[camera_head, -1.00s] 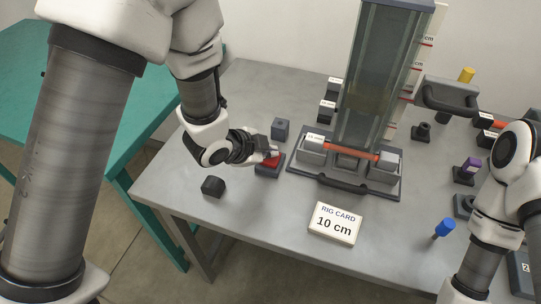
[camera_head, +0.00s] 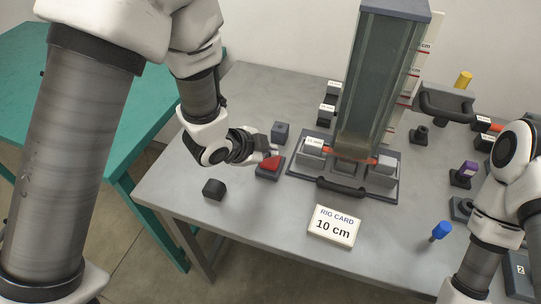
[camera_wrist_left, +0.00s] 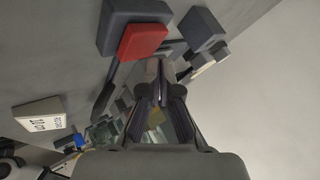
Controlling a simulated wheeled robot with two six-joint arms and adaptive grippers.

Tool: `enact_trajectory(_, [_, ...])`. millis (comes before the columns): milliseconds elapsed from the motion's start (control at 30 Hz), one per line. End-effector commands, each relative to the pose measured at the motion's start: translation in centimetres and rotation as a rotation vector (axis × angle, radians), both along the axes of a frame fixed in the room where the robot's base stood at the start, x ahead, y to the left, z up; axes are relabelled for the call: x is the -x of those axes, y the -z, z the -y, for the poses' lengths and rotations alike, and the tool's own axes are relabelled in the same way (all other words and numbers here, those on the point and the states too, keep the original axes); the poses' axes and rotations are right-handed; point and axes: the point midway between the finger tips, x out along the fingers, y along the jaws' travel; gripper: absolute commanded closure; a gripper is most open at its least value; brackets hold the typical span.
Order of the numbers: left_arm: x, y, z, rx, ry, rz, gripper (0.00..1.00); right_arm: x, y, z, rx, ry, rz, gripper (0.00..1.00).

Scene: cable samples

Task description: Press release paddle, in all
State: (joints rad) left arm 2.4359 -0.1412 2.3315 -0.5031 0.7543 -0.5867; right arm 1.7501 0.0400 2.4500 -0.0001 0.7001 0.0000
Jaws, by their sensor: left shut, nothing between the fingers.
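The red release paddle (camera_head: 272,163) sits on a dark base (camera_head: 267,174) on the grey table, left of the rig. It also shows in the left wrist view (camera_wrist_left: 143,41), at the top. My left gripper (camera_head: 270,153) is shut and empty, with its tips just above or beside the paddle; I cannot tell whether they touch. Its closed fingers (camera_wrist_left: 158,88) show in the wrist view. The rig's tall clear tower (camera_head: 380,85) stands over an orange cable sample (camera_head: 388,161) between two grey blocks (camera_head: 312,153). The tower's lower end hides the cable's middle. My right gripper is out of view.
A rig card (camera_head: 335,224) reading 10 cm stands in front of the rig. Small dark blocks (camera_head: 280,131) (camera_head: 214,188) stand near my left gripper. Blue (camera_head: 441,230), purple (camera_head: 469,168) and yellow (camera_head: 464,79) pieces stand at the right.

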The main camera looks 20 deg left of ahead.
Motion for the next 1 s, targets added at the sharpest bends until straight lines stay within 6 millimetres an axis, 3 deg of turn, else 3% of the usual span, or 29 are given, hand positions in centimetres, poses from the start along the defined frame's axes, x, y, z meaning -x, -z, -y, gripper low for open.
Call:
enact_trajectory(267, [0.0, -0.1, 0.0, 0.000, 0.000, 0.000, 1.00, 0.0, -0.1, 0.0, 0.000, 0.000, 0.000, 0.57])
enact_trajectory(733, [0.0, -4.8, 0.0, 0.000, 0.001, 0.002, 1.00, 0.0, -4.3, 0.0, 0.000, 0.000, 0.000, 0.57])
enact_trajectory(1000, [0.0, -5.0, 0.0, 0.000, -0.001, 0.001, 1.00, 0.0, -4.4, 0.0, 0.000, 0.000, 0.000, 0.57])
